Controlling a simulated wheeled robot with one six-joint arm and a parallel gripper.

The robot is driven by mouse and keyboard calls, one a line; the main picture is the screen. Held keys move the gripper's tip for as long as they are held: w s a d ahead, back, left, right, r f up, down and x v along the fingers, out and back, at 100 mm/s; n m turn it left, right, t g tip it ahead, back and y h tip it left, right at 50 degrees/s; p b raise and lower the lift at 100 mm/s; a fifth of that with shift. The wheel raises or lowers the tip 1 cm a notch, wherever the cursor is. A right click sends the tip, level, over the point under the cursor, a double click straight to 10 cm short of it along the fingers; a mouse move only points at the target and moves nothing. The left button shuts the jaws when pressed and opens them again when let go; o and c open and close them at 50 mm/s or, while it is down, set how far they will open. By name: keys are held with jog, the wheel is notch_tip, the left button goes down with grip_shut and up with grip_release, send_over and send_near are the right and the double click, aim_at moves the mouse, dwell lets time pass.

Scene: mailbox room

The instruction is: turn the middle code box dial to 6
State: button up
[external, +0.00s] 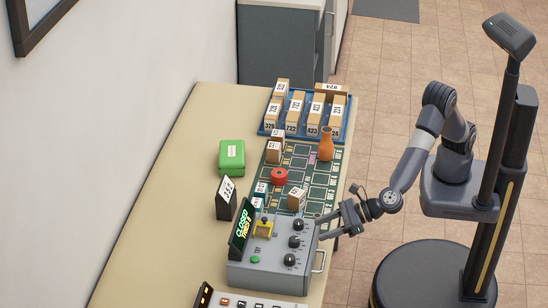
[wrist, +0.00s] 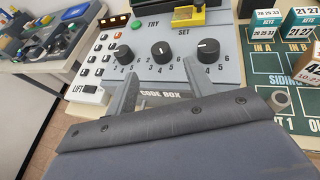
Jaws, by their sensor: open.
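The grey code box (external: 262,274) stands at the near end of the table, with three black dials on its sloped face. The middle dial (wrist: 161,52) has a white pointer mark that looks roughly upward; its exact number is hard to read. It also shows in the external view (external: 294,241). The left dial (wrist: 123,54) and right dial (wrist: 208,50) flank it. My gripper (wrist: 176,88) is open and empty, its fingers spread low in front of the panel, with the middle dial beyond the gap. In the external view my gripper (external: 337,226) is at the box's right side, apart from the dials.
A metal handle (external: 320,260) sticks out from the box's side. A lit green sign (external: 241,228) and a yellow piece (external: 263,228) stand on its top. A green board holds a red round thing (external: 279,176), an orange bottle (external: 326,145) and small boxes. A green case (external: 232,156) lies behind.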

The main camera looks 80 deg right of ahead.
aim_at(299, 245)
jog(key=p+x, duration=0.2)
jog(key=x, duration=0.6)
jog(key=shift+w+a, duration=0.1)
jog(key=shift+w, duration=0.1)
jog(key=shift+c, duration=0.3)
jog(key=shift+f, duration=0.1)
jog(key=c, duration=0.9)
